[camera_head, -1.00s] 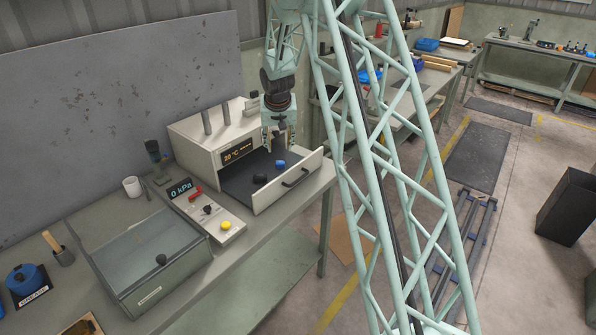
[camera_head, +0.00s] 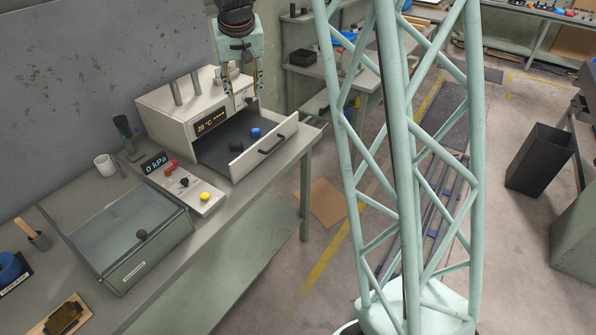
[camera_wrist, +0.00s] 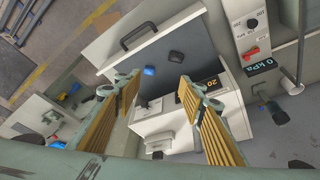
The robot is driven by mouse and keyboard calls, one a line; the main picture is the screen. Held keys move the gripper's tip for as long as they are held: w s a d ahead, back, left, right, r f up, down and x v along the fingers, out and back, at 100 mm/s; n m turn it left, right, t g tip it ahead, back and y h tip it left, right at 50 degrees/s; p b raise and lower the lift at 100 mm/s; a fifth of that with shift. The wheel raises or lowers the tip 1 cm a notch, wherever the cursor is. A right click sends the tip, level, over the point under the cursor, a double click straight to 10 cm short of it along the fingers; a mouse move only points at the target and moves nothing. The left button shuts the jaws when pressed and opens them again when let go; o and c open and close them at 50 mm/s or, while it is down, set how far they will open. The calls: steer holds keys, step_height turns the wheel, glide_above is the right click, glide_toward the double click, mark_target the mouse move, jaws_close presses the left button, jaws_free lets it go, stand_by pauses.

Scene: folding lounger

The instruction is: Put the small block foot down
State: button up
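My gripper (camera_head: 243,97) hangs above the pulled-out drawer of a white oven. In the wrist view, its two ribbed fingers (camera_wrist: 158,92) are spread apart with nothing between them. A small blue piece (camera_head: 255,132) and a small black piece (camera_head: 236,146) lie apart on the dark drawer floor. The wrist view also shows the blue piece (camera_wrist: 149,70) and the black piece (camera_wrist: 176,56), both beyond the fingertips. I cannot tell which piece, if either, is the small block foot.
The white oven (camera_head: 165,112) has posts on top and a lit display. The drawer (camera_head: 267,148) has a black handle. A control panel (camera_head: 186,182) and glass-lidded box (camera_head: 125,238) stand to the left. A white cup (camera_head: 105,165) is behind them. Lower right is floor.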

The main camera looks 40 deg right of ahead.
steer(key=s+a+r+n, duration=0.1)
steer(key=s+a+r, duration=0.35)
steer(key=s, duration=0.35)
steer(key=s+a+r, duration=0.3)
steer(key=s+r, duration=0.2)
steer(key=s, duration=0.4)
steer(key=s+a+r+n, duration=0.1)
steer(key=s+a+r, duration=0.2)
steer(key=s+r, duration=0.35)
steer(key=s+a+f+n, duration=0.1)
steer(key=s+a, duration=0.2)
steer(key=s, duration=1.2)
steer(key=s+a+f+y, duration=0.1)
steer(key=s+a, duration=0.3)
steer(key=s, duration=1)
steer(key=shift+s+n+y, duration=0.3)
steer(key=shift+s+n, duration=0.05)
steer(key=shift+n, duration=0.05)
steer(key=shift+r, duration=0.15)
